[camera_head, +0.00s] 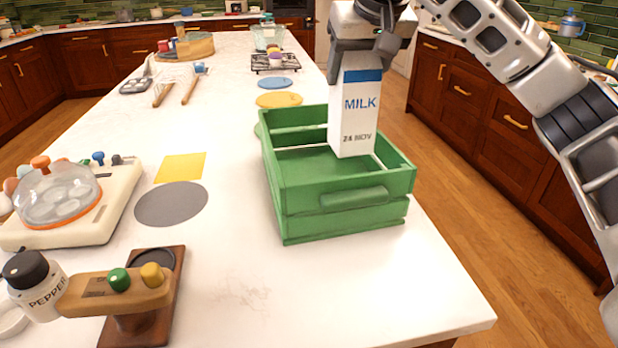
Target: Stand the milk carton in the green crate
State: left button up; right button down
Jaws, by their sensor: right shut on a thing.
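The green crate (343,198) stands on the white counter near its right edge. It is open at the top and its visible floor is bare. The white milk carton (354,118), with a blue band and the word MILK, is upright over the right part of the crate. Its lower end overlaps the crate opening in the picture; I cannot tell whether it touches the crate floor. My right gripper (362,48) comes in from the upper right and is shut on the top of the carton. My left gripper is not in view.
A grey round mat (171,204) and a yellow square (181,167) lie left of the crate. A pepper shaker (36,285), a wooden stand (140,300) and a domed board (70,200) stand at the left. The counter in front of the crate is clear.

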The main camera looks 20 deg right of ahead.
aim_at(352, 129)
notch_tip(352, 129, down, 11)
jog(key=shift+w+r+b, duration=0.15)
jog(key=shift+r+b, duration=0.05)
jog(key=shift+b, duration=0.1)
jog(key=shift+f, duration=0.1)
dwell(0.4)
jog(key=shift+c, duration=1.9)
grip_release()
jog(key=shift+f, duration=0.15)
jog(key=shift+r, duration=0.3)
jog(key=v, duration=1.2)
jog(key=shift+a+f, duration=0.1)
jog(key=shift+f, duration=0.05)
